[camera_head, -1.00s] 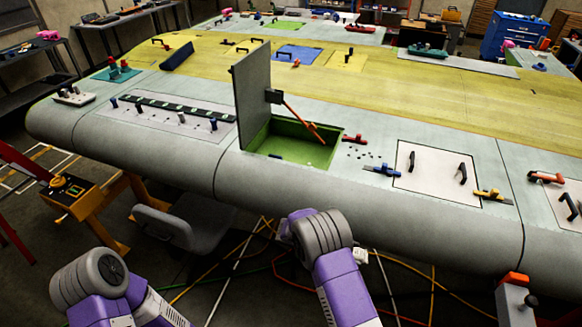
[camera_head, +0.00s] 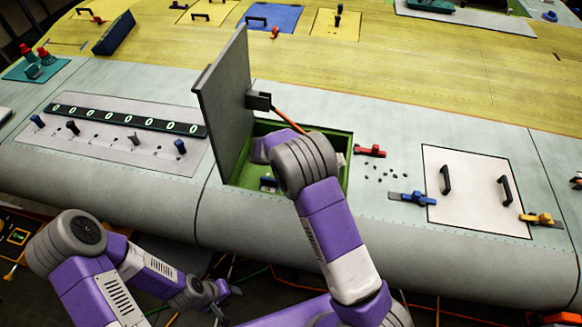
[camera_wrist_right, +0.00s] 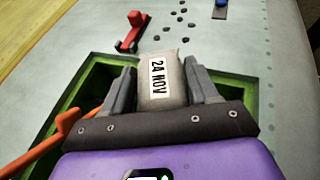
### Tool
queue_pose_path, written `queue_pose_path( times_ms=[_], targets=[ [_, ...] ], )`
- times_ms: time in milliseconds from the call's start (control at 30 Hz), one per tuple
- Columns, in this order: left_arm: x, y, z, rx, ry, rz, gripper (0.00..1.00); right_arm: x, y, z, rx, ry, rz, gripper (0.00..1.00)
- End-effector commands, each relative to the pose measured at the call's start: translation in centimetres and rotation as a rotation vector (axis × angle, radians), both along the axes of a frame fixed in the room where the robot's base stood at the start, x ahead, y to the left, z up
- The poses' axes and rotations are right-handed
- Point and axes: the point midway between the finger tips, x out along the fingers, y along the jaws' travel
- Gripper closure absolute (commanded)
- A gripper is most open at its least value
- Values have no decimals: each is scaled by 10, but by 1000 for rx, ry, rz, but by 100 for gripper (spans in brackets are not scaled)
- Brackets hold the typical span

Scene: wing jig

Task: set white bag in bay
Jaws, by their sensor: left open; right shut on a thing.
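The white bag (camera_wrist_right: 165,92), greyish and labelled "24 NOV", is between the fingers of my right gripper (camera_wrist_right: 160,74) in the right wrist view. The gripper is shut on it and holds it over the green bay (camera_wrist_right: 96,82). I cannot tell how high the bag is. In the head view the bay (camera_head: 265,127) is open in the wing's front edge, and my right arm covers much of it, hiding the right fingers. My left gripper (camera_head: 227,300) is open and empty, low in front of the wing, away from the bay.
The bay's grey lid (camera_head: 222,105) stands upright at its left, with an orange strut (camera_head: 288,120) across the opening. A red latch (camera_head: 370,151) and loose dark bits lie right of the bay. A white panel (camera_head: 470,190) with black handles lies further right.

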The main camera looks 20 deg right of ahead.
Motion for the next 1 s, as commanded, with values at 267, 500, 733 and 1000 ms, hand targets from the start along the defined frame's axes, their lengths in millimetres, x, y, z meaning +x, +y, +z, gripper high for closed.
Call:
queue_pose_path(
  times_ms=[267,500,733,1000],
  targets=[
    [-1,0,2,0,2,0,57,-1,0,-49,-1,5,0,77],
    [0,0,3,0,1,0,57,-1,0,-69,0,3,0,77],
    [0,0,4,0,1,0,57,-1,0,-96,0,2,0,77],
    [0,0,2,0,1,0,57,-1,0,-98,0,1,0,77]
  ],
)
